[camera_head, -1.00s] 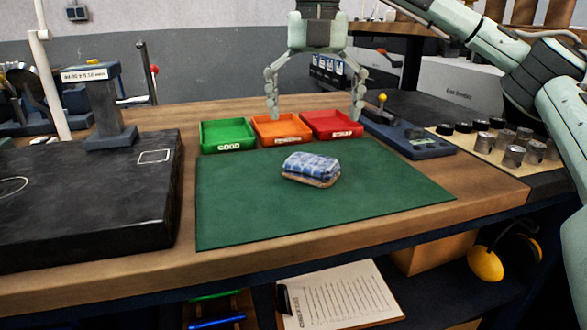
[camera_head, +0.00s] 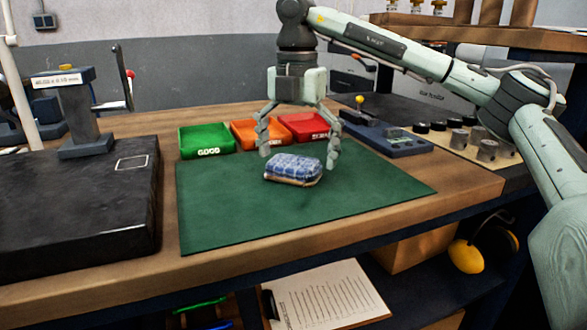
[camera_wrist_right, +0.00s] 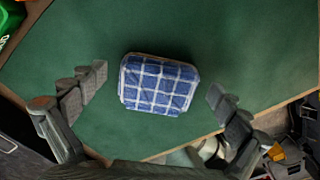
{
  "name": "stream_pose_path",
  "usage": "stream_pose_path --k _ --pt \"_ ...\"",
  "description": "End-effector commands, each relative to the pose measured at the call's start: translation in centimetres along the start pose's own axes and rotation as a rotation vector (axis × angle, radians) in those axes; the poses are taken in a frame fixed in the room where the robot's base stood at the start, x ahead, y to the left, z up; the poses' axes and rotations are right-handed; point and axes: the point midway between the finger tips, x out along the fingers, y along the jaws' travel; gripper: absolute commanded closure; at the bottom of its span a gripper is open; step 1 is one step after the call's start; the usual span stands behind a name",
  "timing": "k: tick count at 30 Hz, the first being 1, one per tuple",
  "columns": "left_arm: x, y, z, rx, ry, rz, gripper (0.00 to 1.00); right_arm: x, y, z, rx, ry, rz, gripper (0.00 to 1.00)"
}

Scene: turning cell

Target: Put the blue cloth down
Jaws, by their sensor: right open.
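The blue cloth (camera_head: 293,168) is a folded blue and white checked bundle with a tan underside edge. It lies on the green mat (camera_head: 300,215), towards the mat's back. My right gripper (camera_head: 298,160) is open above and around the cloth, one finger to each side. In the right wrist view the cloth (camera_wrist_right: 158,84) lies between the spread fingers (camera_wrist_right: 155,85), with a gap on both sides and no contact visible. My left gripper is not in view.
Green (camera_head: 206,140), orange (camera_head: 258,134) and red (camera_head: 303,127) trays stand behind the mat. A dark slab (camera_head: 75,205) with a gauge stand (camera_head: 85,115) is at left. A blue device (camera_head: 385,137) and several metal cylinders (camera_head: 487,150) are at right. The mat's front is clear.

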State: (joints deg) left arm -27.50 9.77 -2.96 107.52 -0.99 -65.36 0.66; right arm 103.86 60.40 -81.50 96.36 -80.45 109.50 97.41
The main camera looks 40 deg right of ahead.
Motion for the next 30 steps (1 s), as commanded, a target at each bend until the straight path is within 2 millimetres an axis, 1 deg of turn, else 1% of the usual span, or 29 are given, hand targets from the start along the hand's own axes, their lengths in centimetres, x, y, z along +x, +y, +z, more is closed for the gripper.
stream_pose_path --k 6,18,19,26,30 --pt "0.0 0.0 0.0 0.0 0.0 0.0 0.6 0.1 0.0 0.0 0.0 0.0 0.0 0.0" --pt "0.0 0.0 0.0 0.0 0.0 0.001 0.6 0.1 0.0 0.0 0.0 0.0 0.0 0.5" --pt "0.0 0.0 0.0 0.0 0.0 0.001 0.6 0.1 0.0 0.0 0.0 0.0 0.0 0.52" --pt "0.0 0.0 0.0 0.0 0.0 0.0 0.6 -0.1 0.0 0.0 0.0 0.0 0.001 0.52" --pt "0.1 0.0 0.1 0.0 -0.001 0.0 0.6 -1.0 0.1 0.0 0.0 0.0 0.001 0.52"
